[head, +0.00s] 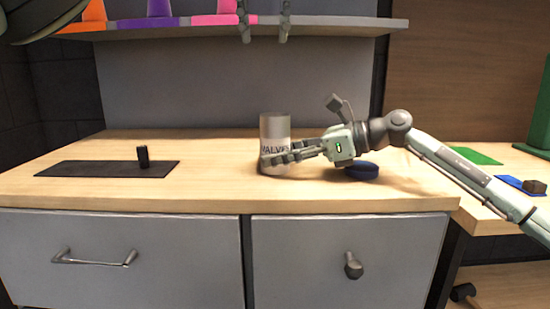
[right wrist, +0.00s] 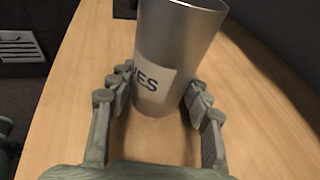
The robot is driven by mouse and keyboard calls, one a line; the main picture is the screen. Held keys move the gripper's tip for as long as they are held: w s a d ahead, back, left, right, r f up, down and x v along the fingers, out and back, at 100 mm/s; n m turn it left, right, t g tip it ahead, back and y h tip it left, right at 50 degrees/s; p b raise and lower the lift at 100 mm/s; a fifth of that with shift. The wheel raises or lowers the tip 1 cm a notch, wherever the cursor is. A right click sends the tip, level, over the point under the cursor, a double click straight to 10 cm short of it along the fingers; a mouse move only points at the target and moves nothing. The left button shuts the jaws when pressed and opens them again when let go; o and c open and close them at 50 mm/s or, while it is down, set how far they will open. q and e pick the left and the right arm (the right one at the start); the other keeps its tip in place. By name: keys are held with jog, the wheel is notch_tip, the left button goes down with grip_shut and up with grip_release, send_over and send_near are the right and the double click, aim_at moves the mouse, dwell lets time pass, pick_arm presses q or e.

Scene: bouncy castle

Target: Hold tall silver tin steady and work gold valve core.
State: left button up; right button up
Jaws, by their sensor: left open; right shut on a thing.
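A tall silver tin (head: 274,128) with a pale label reading "VALVES" stands upright on the wooden worktop. It also shows in the right wrist view (right wrist: 178,45). My right gripper (head: 284,158) reaches in from the right and is shut on the tin low down. In the right wrist view its fingers (right wrist: 158,95) lie on both sides of the tin. My left gripper (head: 264,38) is open and empty, high above the tin, its two fingers hanging down in front of the shelf. I cannot see a gold valve core; the tin's inside is hidden.
A black mat (head: 75,169) with a small dark upright piece (head: 143,157) lies at the left. A blue round object (head: 362,172) sits under my right gripper. A shelf (head: 330,25) runs above. A green mat (head: 474,156) lies on the right-hand table. The worktop's middle left is clear.

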jog(key=o, duration=0.9)
jog(key=shift+o, duration=0.2)
